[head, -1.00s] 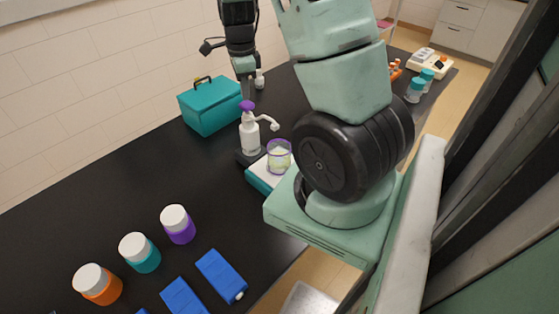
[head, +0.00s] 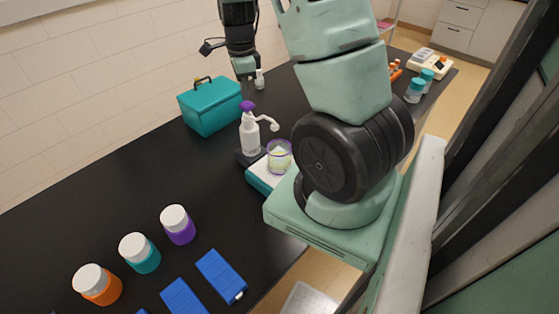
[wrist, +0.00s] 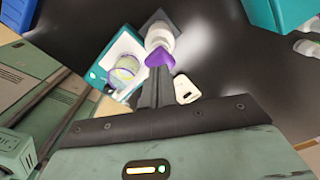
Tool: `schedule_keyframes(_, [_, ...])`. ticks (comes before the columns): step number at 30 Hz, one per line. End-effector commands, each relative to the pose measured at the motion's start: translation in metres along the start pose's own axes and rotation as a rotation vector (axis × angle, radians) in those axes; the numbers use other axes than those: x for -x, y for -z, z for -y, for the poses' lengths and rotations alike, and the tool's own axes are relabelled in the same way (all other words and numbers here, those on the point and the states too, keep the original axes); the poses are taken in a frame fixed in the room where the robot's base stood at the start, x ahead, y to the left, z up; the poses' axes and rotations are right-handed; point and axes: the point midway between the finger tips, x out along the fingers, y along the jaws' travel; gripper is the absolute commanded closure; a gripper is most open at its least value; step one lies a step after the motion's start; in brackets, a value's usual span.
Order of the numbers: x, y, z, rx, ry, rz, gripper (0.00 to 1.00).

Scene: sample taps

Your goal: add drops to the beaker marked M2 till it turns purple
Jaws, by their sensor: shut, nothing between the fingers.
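A white dispenser bottle (head: 250,138) with a purple pump top (head: 247,105) stands upright on a dark base. Its white spout reaches right toward a clear beaker (head: 279,160) with a purple rim. The beaker holds pale yellow-green liquid and stands on a white and teal block (head: 256,177). No M2 mark is readable. My gripper (head: 245,76) is shut and empty, above the pump top with a gap. In the wrist view, the shut fingers (wrist: 157,84) point at the purple top (wrist: 160,58), with the beaker (wrist: 126,69) to its left.
A teal toolbox (head: 210,108) stands left behind the dispenser, and another small white bottle (head: 260,80) is behind my gripper. Orange, teal and purple jars (head: 178,225) and blue boxes (head: 221,274) are at the front. The black counter (head: 130,190) is clear at left.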

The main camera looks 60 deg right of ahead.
Motion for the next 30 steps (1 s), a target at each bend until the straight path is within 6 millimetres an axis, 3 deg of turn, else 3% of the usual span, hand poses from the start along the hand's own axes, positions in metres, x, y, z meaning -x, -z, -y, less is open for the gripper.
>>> schedule_keyframes(17, [-0.001, 0.000, 0.000, 0.000, 0.000, 0.000, 1.00])
schedule_keyframes(30, [-0.015, 0.000, 0.000, 0.000, 0.000, -0.001, 1.00])
